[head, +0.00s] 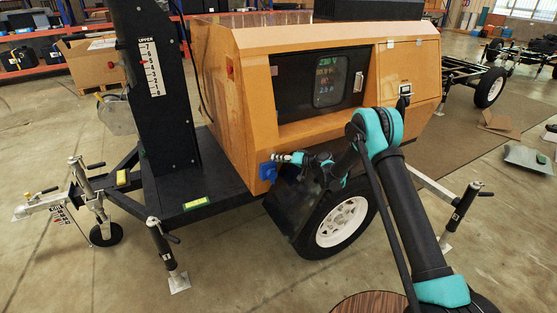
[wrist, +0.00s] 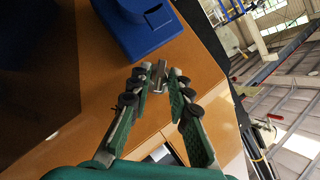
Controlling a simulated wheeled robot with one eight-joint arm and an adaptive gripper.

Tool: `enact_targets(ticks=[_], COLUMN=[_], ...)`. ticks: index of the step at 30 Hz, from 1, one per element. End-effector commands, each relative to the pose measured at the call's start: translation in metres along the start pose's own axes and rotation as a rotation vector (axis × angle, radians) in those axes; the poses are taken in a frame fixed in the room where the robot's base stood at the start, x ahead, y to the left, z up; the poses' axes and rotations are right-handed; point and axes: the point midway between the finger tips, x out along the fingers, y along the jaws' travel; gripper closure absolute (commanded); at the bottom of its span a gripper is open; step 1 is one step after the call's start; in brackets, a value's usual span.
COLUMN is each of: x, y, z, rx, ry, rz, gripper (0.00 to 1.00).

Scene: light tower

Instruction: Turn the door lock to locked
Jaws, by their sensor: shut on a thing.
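The orange trailer cabinet (head: 225,95) fills the middle of the head view. My gripper (head: 281,158) reaches to its lower front, just above a blue box (head: 268,171). In the wrist view, a small metal lock piece (wrist: 158,76) stands out from the orange panel (wrist: 125,98). The fingertips of my gripper (wrist: 157,80) are on either side of it, shut on it. Its exact turn angle is hard to tell. The blue box (wrist: 150,32) is close beyond the fingertips. In the head view, the lock piece is too small to make out clearly.
A black mast (head: 150,120) stands left of the cabinet. A dark panel (head: 298,205) hangs below my gripper, by the wheel (head: 341,222). A lit display (head: 327,78) sits in the cabinet front. Open floor lies at the front left.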

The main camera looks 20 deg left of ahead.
Motion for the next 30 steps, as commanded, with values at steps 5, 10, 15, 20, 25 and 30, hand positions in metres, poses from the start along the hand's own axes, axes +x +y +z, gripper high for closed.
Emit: enact_targets(ticks=[5, 10, 15, 20, 25, 30], x=[0.0000, 0.0002, 0.0002, 0.0002, 0.0002, -0.0017], y=[0.0019, 0.0024, 0.0019, 0.0019, 0.0020, 0.0022], z=[0.0001, 0.0003, 0.0006, 0.0006, 0.0005, 0.0003], rx=[0.035, 0.102, 0.103, 0.102, 0.102, 0.102], ry=[0.001, -0.001, -0.002, -0.002, -0.001, -0.001], rz=[-0.027, -0.083, -0.084, -0.084, -0.084, -0.083], gripper=[1.00, 1.00, 1.00, 0.71, 0.71, 0.71])
